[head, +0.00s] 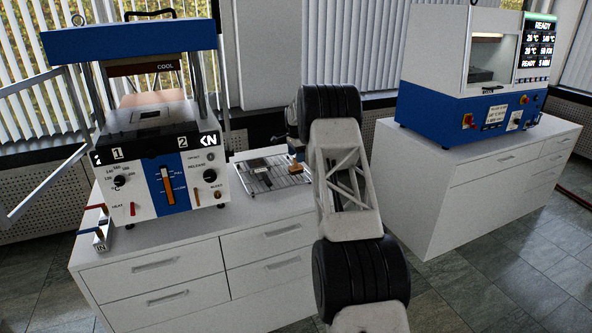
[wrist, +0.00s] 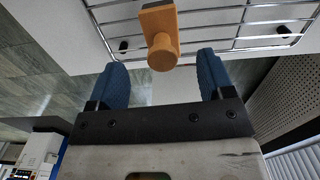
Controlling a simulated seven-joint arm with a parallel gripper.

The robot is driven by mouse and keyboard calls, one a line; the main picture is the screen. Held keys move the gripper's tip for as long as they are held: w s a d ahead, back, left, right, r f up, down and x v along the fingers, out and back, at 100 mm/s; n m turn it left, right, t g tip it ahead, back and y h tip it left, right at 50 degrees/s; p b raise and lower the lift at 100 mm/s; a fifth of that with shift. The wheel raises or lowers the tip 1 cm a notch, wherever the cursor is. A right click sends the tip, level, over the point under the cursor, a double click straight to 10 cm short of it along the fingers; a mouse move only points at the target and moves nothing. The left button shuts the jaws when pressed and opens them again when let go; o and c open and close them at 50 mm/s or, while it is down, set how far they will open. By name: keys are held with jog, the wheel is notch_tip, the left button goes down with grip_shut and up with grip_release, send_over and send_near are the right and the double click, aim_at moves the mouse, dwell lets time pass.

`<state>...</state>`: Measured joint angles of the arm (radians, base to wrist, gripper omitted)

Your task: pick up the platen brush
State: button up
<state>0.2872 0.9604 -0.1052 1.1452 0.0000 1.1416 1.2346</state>
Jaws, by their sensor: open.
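The platen brush (wrist: 160,38) shows in the wrist view as an orange-brown wooden block with a rounded knob handle pointing toward my gripper. It is over the wire rack, at the top middle of the picture. My gripper (wrist: 162,62) is open, with one blue finger on each side of the knob's end and a gap to both. No finger visibly touches the brush. In the head view my arm hides much of the gripper, and only a small tan wooden part shows beside it above the rack. Any bristles are hidden in the wrist view.
Another blue-and-white machine (head: 450,112) stands on a separate cabinet at right.

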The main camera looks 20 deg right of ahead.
aim_at(296, 166)
jog(key=shift+f, duration=0.15)
jog(key=shift+w+f, duration=0.1)
jog(key=shift+f, duration=2.35)
jog(key=c, duration=1)
jog(key=shift+c, duration=0.2)
jog(key=shift+r, duration=0.1)
jog(key=shift+r, duration=1.7)
jog(key=shift+s+a+r, duration=0.25)
jog(key=shift+s+a, duration=0.45)
jog(key=shift+s, duration=1.85)
jog(key=shift+s+a+r, duration=0.2)
jog(key=shift+s+a, duration=0.55)
jog(key=shift+s, duration=1.85)
jog(key=shift+s+a+r, duration=0.25)
jog(key=shift+s+a, duration=0.45)
jog(key=shift+s, duration=1.85)
